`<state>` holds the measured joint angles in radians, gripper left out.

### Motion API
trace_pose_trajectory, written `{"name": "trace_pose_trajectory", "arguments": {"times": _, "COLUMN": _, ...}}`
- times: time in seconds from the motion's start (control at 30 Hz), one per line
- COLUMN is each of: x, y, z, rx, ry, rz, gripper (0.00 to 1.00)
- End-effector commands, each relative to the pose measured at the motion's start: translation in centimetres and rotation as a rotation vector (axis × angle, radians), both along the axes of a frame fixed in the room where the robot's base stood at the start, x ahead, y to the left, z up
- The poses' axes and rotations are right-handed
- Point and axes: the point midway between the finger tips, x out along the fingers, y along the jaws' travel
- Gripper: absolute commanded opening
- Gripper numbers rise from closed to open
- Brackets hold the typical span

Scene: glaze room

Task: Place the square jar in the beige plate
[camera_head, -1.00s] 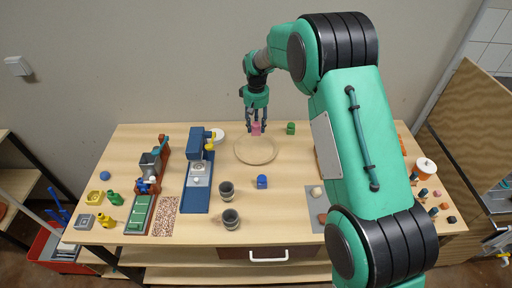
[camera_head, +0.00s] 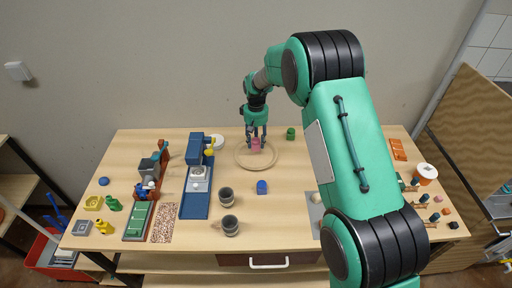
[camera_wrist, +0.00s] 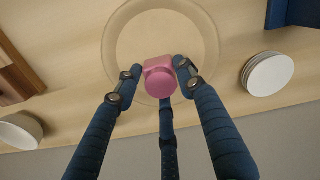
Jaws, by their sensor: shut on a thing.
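The square jar (camera_head: 255,144) is pink with a round top. My gripper (camera_head: 256,136) is shut on it; in the wrist view the jar (camera_wrist: 160,78) sits between my dark fingers (camera_wrist: 155,88). The beige plate (camera_head: 241,160) is a round, shallow dish at the back middle of the table. In the head view the jar appears over the plate's back part. In the wrist view the plate (camera_wrist: 116,50) lies behind the jar, and the jar covers part of its lower area. I cannot tell whether the jar touches the plate.
A green jar (camera_head: 291,133) stands right of the plate and a white round dish (camera_head: 217,141) left of it. A blue machine (camera_head: 195,190), a blue jar (camera_head: 262,187) and two grey cups (camera_head: 230,225) stand nearer. The table around the plate's front is clear.

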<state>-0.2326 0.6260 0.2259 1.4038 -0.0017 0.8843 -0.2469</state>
Motion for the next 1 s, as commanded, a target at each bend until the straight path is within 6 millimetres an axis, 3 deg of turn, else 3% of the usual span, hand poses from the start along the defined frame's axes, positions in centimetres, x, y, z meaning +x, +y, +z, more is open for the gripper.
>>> {"name": "trace_pose_trajectory", "arguments": {"times": 0.4, "x": 0.0, "y": 0.0, "z": -3.6, "rx": 0.0, "ry": -0.001, "rz": 0.0, "gripper": 0.06}}
{"name": "trace_pose_trajectory", "arguments": {"times": 0.87, "x": 0.0, "y": 0.0, "z": -4.0, "rx": 0.0, "ry": 0.0, "rz": 0.0, "gripper": 0.06}}
{"name": "trace_pose_trajectory", "arguments": {"times": 0.9, "x": 0.0, "y": 0.0, "z": -4.0, "rx": 0.0, "ry": 0.0, "rz": 0.0, "gripper": 0.45}}
{"name": "trace_pose_trajectory", "arguments": {"times": 0.97, "x": 0.0, "y": 0.0, "z": -4.0, "rx": 0.0, "ry": 0.0, "rz": 0.0, "gripper": 0.56}}
{"name": "trace_pose_trajectory", "arguments": {"times": 1.0, "x": 0.0, "y": 0.0, "z": -4.0, "rx": 0.0, "ry": 0.0, "rz": 0.0, "gripper": 0.57}}
